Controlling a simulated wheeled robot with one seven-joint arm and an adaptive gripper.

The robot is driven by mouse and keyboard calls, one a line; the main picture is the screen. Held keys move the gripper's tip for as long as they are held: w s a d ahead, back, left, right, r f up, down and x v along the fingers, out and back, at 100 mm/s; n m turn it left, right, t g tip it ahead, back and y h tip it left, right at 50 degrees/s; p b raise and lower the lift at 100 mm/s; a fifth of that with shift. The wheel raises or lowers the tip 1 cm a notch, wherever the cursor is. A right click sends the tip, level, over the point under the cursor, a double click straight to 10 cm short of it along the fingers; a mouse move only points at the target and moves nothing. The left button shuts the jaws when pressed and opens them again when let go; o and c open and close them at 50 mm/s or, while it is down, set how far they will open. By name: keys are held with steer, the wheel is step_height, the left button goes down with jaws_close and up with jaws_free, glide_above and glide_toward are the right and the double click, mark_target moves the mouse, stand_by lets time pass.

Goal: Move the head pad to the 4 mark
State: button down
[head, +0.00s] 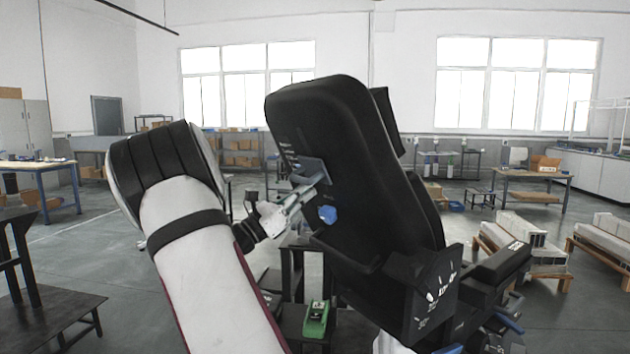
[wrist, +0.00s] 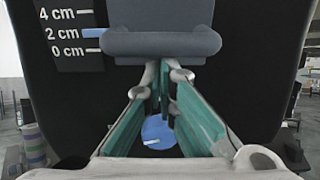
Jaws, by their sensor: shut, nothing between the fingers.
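The head pad (wrist: 160,43) is a grey-blue block on a black padded backrest (head: 345,130); it also shows in the head view (head: 313,168). To its left, the wrist view shows a scale (wrist: 75,35) marked 0, 2 and 4 cm, with a blue pointer (wrist: 94,33) level with the 2 cm mark. A blue round knob (wrist: 158,130) with a white line sits below the pad, partly behind my fingers. My gripper (wrist: 165,72) is shut and empty, its green-sided fingers ending just under the pad's lower edge. I cannot tell whether they touch it.
A dial plate (head: 436,296) with white marks is on the lower side of the seat. A green device (head: 316,319) sits on a dark stand below my gripper. Pallets with pale boxes (head: 520,245) stand at right, and a dark table (head: 40,310) at left.

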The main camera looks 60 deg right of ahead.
steer(key=shift+w+a+r+p, duration=0.1)
steer(key=shift+a+r+p, duration=0.1)
steer(key=shift+r+p, duration=0.2)
steer(key=shift+w+a+r+p, duration=0.1)
steer(key=shift+a+r+p, duration=0.15)
steer(key=shift+r, duration=0.25)
stand_by(0.4)
steer(key=shift+d+f, duration=0.1)
steer(key=shift+f, duration=0.05)
steer(key=shift+s+d+f, duration=0.2)
steer(key=shift+d+f, duration=0.1)
steer(key=shift+f, duration=0.35)
stand_by(0.4)
steer(key=v, duration=0.9)
stand_by(0.5)
stand_by(0.9)
